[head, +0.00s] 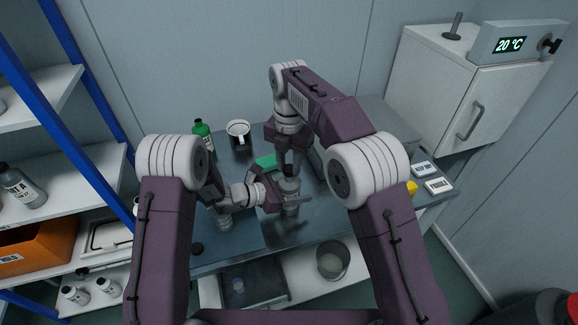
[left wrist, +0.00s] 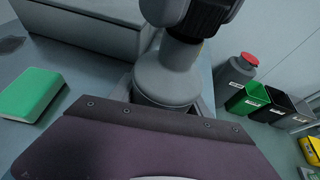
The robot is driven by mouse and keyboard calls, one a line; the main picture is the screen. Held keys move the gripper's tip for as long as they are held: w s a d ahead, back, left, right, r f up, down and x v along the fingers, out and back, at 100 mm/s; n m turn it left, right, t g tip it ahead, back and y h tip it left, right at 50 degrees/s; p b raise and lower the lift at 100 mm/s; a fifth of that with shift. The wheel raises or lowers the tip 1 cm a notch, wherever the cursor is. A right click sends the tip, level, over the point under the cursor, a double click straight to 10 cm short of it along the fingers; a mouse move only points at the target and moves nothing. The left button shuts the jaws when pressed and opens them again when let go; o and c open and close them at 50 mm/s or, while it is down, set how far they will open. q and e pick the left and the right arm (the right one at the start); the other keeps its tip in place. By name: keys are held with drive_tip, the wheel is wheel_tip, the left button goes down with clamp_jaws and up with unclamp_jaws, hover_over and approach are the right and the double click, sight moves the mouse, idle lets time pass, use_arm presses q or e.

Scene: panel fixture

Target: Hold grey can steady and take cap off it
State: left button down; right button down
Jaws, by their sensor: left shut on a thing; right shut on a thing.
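The grey can (head: 289,188) stands upright on the bench in the head view. My left gripper (head: 284,203) is shut on its body from the left. In the left wrist view the can's sloping shoulder and neck (left wrist: 165,82) show above my purple gripper part, which hides its lower body. The dark ribbed cap (left wrist: 198,16) is at the top of the can in the left wrist view. My right gripper (head: 289,168) comes down from above and is shut on the cap, which it mostly hides in the head view. Whether cap and neck still touch is unclear.
A green block (head: 266,162) lies behind the can. A white cabinet (head: 450,95) is at the right. A grey bottle with a red top (left wrist: 235,75) and small bins (left wrist: 248,98) show in the left wrist view.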

sight(289, 168)
drive_tip(key=shift+r, duration=0.35)
drive_tip(key=shift+r, duration=2)
use_arm(q)
drive_tip(key=shift+c, duration=2.2)
unclamp_jaws()
